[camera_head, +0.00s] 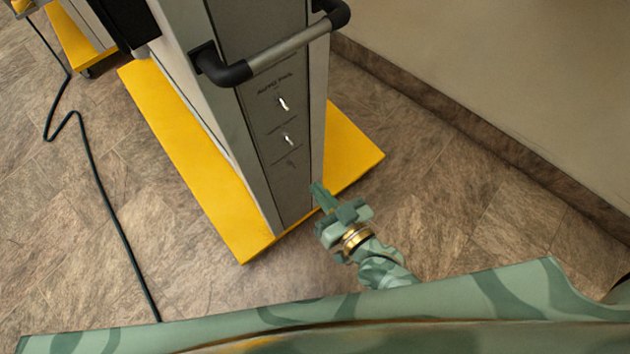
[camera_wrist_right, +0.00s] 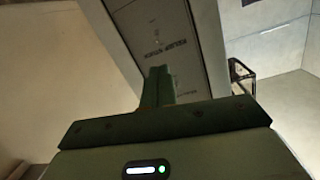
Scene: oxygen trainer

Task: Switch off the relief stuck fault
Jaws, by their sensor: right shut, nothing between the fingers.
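A narrow grey panel (camera_head: 272,120) on the end of a tall cabinet carries two small white toggle switches, an upper one (camera_head: 283,103) and a lower one (camera_head: 289,138). A fainter small mark (camera_head: 291,162) is below them. In the right wrist view the panel (camera_wrist_right: 165,20) shows blurred lettering that seems to include "stuck", just beyond the fingertips. My right gripper (camera_head: 318,189) is shut and empty, at the panel's lower right edge in the head view. In the wrist view its fingers (camera_wrist_right: 158,84) point up at the panel; contact cannot be told. My left gripper is out of view.
A grey bar handle with black ends (camera_head: 280,52) juts out above the switches. The cabinet stands on a yellow base (camera_head: 190,150). A dark cable (camera_head: 98,185) lies on the floor at left. A wall (camera_head: 500,80) is at right, with bare floor between.

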